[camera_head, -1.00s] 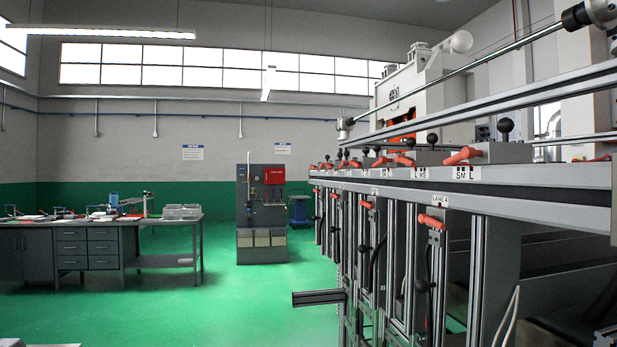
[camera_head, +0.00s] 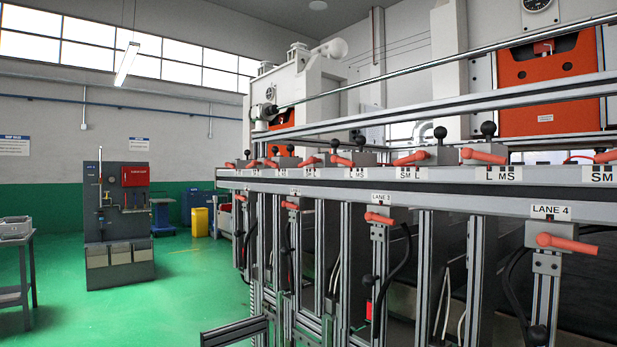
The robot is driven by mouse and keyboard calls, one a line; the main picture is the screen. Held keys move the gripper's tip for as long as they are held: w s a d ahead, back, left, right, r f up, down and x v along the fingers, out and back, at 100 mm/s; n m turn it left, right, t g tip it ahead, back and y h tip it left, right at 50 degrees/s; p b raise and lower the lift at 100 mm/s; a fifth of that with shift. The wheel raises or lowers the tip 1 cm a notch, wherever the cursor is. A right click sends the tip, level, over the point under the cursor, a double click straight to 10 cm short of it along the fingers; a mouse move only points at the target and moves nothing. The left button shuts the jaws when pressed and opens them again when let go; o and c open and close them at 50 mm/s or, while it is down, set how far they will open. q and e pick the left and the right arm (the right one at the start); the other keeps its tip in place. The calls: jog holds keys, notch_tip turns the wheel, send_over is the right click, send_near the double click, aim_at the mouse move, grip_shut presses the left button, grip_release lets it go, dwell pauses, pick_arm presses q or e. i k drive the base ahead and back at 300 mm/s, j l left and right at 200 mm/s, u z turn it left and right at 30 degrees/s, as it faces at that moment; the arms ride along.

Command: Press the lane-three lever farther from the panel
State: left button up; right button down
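The LANE 3 label (camera_head: 381,198) is on the front rail of the machine, right of centre. Below it, a red-handled lever (camera_head: 379,218) sits on an upright post. Above it on the top rail are two red levers with black knobs behind them: one (camera_head: 340,160) over an "L MS" plate and one (camera_head: 411,158) over an "SM L" plate. I cannot tell which panel is meant. Neither of my grippers is in view.
The LANE 4 label (camera_head: 551,212) and its red lever (camera_head: 566,243) are nearer, at right. A grey beam (camera_head: 235,331) juts out low at left of the frame. A grey cabinet (camera_head: 118,225) stands farther back. The green floor (camera_head: 190,290) between is clear.

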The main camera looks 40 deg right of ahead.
aim_at(337, 159)
jog(key=i+l, duration=0.2)
jog(key=l, duration=0.2)
jog(key=i+l, duration=0.2)
jog(key=l, duration=0.2)
jog(key=i+l, duration=0.2)
jog(key=l, duration=0.2)
